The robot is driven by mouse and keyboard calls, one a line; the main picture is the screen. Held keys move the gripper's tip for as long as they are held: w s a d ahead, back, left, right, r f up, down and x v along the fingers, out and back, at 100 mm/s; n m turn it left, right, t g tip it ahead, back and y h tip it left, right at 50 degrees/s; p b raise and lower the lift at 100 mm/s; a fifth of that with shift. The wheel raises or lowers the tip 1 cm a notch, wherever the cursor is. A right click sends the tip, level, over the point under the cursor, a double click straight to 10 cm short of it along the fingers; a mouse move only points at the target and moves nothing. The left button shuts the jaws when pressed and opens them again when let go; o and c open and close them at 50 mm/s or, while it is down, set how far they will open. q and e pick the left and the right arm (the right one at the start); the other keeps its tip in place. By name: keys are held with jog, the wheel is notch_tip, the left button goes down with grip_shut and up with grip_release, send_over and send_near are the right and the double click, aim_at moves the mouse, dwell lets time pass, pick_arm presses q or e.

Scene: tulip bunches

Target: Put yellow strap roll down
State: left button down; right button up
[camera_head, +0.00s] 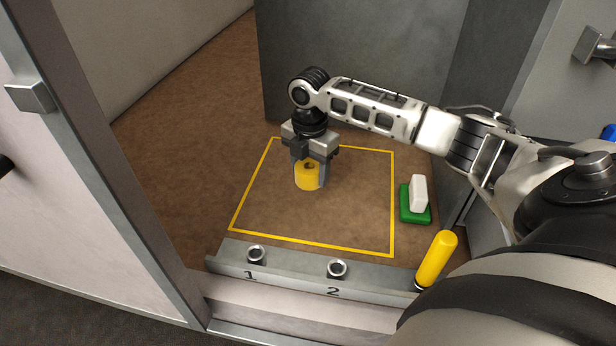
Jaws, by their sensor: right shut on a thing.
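The yellow strap roll (306,176) is a short yellow cylinder with a hole in its top. My left gripper is not in view.
A green block (409,214) with a white block (418,192) on it stands right of the square. A front ledge (300,272) has two round sockets marked 1 and 2, and a yellow handle (436,259) at its right end. The square's right part is clear.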

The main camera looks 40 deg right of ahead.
jog(key=b, duration=0.1)
send_over(307, 193)
notch_tip(307, 193, down, 4)
jog(key=shift+f, duration=0.25)
notch_tip(307, 193, down, 3)
jog(key=shift+f+b, duration=0.1)
jog(key=shift+b, duration=0.3)
jog(key=o, duration=1.1)
